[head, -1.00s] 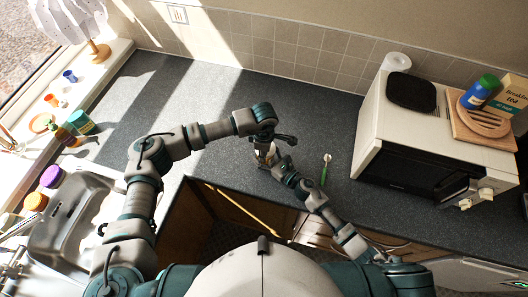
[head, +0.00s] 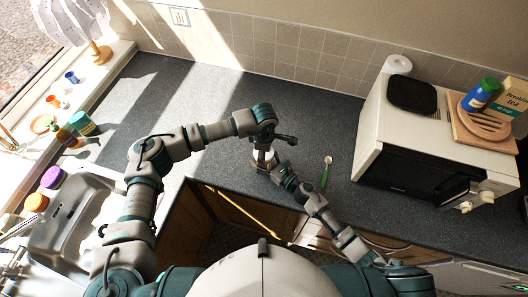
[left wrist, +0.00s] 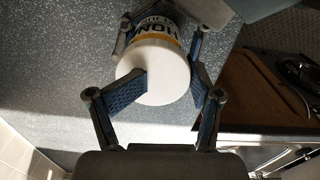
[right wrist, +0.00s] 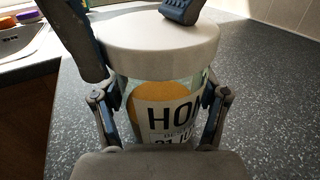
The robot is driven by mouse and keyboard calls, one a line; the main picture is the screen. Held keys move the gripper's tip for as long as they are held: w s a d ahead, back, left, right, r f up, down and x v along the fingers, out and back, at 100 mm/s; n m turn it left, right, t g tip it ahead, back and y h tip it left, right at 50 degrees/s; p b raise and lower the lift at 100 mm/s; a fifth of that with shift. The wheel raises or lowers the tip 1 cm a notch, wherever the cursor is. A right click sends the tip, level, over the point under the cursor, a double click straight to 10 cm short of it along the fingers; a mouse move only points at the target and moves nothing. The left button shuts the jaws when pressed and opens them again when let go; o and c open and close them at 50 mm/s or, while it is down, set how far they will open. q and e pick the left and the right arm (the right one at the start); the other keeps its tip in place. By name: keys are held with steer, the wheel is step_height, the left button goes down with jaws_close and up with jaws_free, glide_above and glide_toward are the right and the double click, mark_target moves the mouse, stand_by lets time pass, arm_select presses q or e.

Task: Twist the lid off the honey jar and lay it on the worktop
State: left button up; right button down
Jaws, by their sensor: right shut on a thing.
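The honey jar (right wrist: 170,118) stands upright on the worktop, with a label reading "HON" and a white lid (right wrist: 160,40) on top. The lid's round top also shows in the left wrist view (left wrist: 163,72). My right gripper (head: 266,163) is shut on the jar's body below the lid, its fingers on both sides of the glass. My left gripper (left wrist: 165,88) comes from above with its fingers apart on either side of the lid; one pad overlaps the lid's edge in that view. It looks open. In the head view my left gripper (head: 264,146) partly covers the jar.
A green-handled brush (head: 325,172) lies right of the jar. The microwave (head: 410,140) stands farther right, with a wooden board (head: 466,130) on it. The sink (head: 65,225) is at the left. The worktop (head: 190,90) behind the jar is clear.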

arm_select(q)
step_height(320, 180, up, 4)
steer(key=shift+s+f, duration=0.1)
steer(key=shift+f, duration=0.15)
arm_select(e)
steer(key=shift+w+d, duration=0.15)
arm_select(q)
steer(key=shift+o, duration=1)
steer(key=shift+r, duration=0.3)
steer(key=o, duration=0.4)
steer(key=shift+r, duration=0.15)
steer(key=shift+o, duration=0.3)
steer(key=m, duration=0.1)
steer(key=r+m, duration=0.1)
steer(key=m, duration=0.2)
steer(key=shift+w+d+r+m, duration=0.15)
steer(key=shift+w+r+m, duration=0.15)
steer(key=shift+w+m, duration=0.1)
steer(key=m, duration=0.1)
steer(key=r+m, duration=0.1)
steer(key=m, duration=0.2)
steer(key=shift+w+r+m, duration=0.2)
steer(key=shift+w+m, duration=0.05)
steer(key=shift+m, duration=0.15)
step_height(320, 180, down, 8)
steer(key=shift+r, duration=0.1)
